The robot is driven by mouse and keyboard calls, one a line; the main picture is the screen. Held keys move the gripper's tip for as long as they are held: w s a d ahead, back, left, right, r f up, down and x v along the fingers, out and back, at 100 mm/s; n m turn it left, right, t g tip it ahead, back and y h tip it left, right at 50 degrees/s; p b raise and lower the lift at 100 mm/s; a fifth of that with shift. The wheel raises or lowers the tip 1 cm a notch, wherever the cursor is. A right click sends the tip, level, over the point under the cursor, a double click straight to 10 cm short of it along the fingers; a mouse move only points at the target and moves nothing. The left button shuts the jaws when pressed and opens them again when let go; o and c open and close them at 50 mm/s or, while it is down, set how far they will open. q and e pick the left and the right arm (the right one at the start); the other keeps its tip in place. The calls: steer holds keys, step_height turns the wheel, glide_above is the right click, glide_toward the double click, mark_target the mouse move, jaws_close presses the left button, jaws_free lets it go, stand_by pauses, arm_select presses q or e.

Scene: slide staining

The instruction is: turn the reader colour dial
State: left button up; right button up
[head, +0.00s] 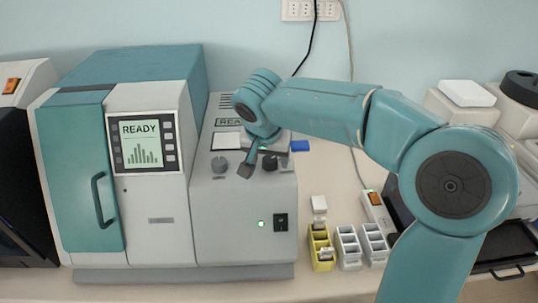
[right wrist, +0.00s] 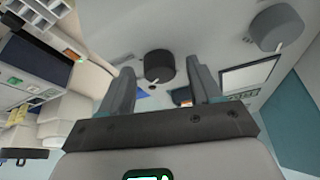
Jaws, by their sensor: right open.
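The reader (head: 244,210) is the grey right-hand section of the bench machine, with a partly covered "REA" label. Its top carries a grey dial (head: 219,165) and a black dial (head: 270,163); no marking tells me which is the colour dial. My right gripper (head: 262,160) is open over the black dial and partly hides it. In the right wrist view the black dial (right wrist: 158,65) shows in the gap between the open fingers (right wrist: 163,84), just beyond their tips; contact cannot be told. The grey dial (right wrist: 277,27) lies off to one side. My left gripper is out of view.
A "READY" screen (head: 141,143) and a teal door (head: 83,180) are on the machine's left part. A blue piece (head: 300,146) sits by the gripper. Yellow (head: 320,247) and white (head: 348,247) slide racks stand right of the reader.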

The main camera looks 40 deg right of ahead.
steer(key=shift+d, duration=0.2)
steer(key=shift+w+d+f, duration=0.1)
steer(key=c, duration=1)
